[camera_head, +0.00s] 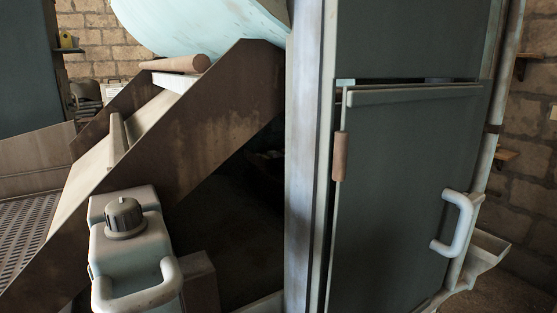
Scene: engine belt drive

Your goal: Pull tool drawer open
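I cannot pick out a tool drawer for certain. A tall dark grey metal cabinet (400,190) fills the right half, with a pale D-shaped handle (459,222) at the lower right of its front panel. A brown wooden grip (339,156) sits at the panel's left edge. A pale box-shaped unit (132,248) at the lower left has a dark round knob on top and a pale loop handle (140,292) at its front. Neither of my grippers is in view.
A rusty sloped metal frame (190,130) stands left of the cabinet, below a large pale blue rounded body (205,25). The space under the frame is dark. A stone wall (530,170) with small wooden shelves is at the right. A perforated metal surface (25,235) lies at the far left.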

